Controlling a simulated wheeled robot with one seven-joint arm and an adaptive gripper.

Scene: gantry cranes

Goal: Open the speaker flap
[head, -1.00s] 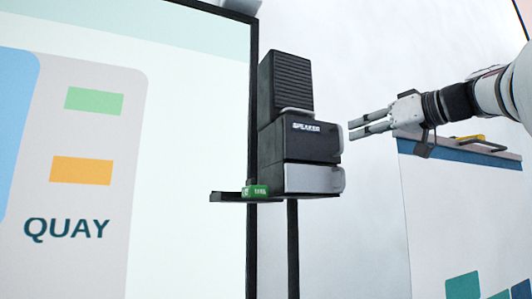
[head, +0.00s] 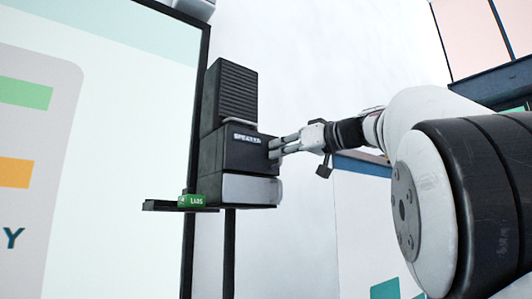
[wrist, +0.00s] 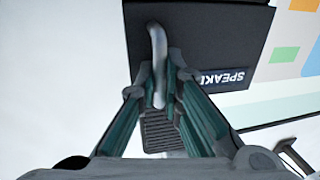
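The speaker unit stands on a bracket. Its dark flap (head: 245,151) bears the label SPEAKER and sits above a grey-fronted section (head: 250,189). In the wrist view the flap (wrist: 200,40) appears upside down and looks closed. A silver bar handle (wrist: 157,60) sticks out from it. My gripper (head: 275,148) is at the flap's right side. Its two fingers show apart, with a gap between them. In the wrist view my gripper (wrist: 160,78) has the handle between its fingers; I cannot tell whether they touch it.
A ribbed black block (head: 233,93) stands on top of the unit. A green LABS box (head: 192,201) sits on the thin shelf (head: 160,205) to the left. A large display panel (head: 110,150) fills the left. The wall behind is plain white.

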